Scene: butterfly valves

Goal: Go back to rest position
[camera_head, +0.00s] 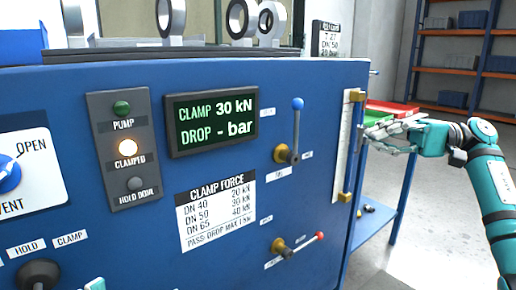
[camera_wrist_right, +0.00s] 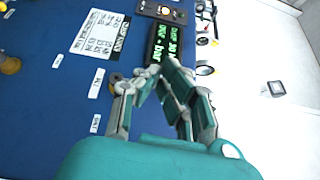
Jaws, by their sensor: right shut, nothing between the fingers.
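My right gripper (camera_head: 378,132) is at the right of the head view, beside the right edge of the blue control panel (camera_head: 225,160). Its arm comes in from the right. In the wrist view its fingers (camera_wrist_right: 153,80) are shut with nothing between them, and the panel lies beyond them. The two levers, one blue-tipped (camera_head: 297,125) and one red-tipped (camera_head: 300,247), are apart from the gripper. Only a small teal piece of mine shows at the bottom edge of the head view; my left gripper cannot be made out.
The display (camera_head: 212,119) reads "CLAMP 30 kN, DROP - bar". The CLAMPED lamp (camera_head: 127,147) is lit. A green tray (camera_head: 390,107) and a red tray are close behind the right gripper. A shelf rack (camera_head: 468,35) stands at the back right. Grey floor (camera_head: 440,232) is open at right.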

